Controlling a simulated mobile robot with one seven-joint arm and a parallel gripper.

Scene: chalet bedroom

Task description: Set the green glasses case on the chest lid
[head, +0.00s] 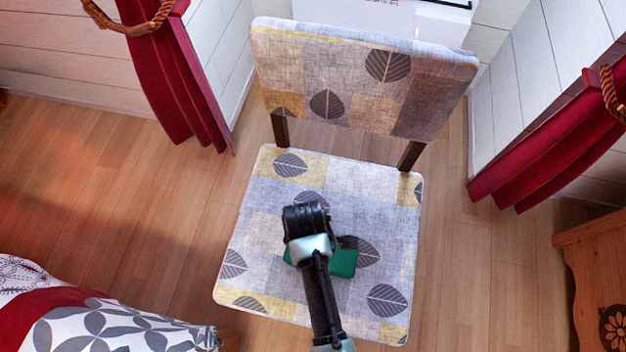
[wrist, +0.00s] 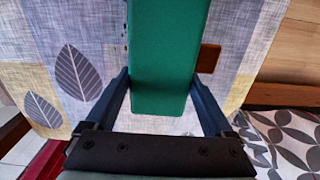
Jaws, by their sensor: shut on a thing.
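The green glasses case (head: 343,262) shows in the head view over the patterned chair seat, partly hidden by my arm. In the wrist view the green case (wrist: 168,50) runs lengthwise between the two dark fingers of my gripper (wrist: 162,82), which is shut on it. I cannot tell whether the case still touches the seat. A carved wooden piece with a flower cutout, seemingly the chest (head: 590,232), stands at the right edge of the head view. Only its corner shows, and most of its top is out of view.
The chair (head: 270,195) has its backrest (head: 350,75) toward the wall. Red curtains (head: 175,80) hang on both sides. A bed with a patterned cover (head: 100,325) is at the lower left. Bare wooden floor (head: 480,270) lies between the chair and the chest.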

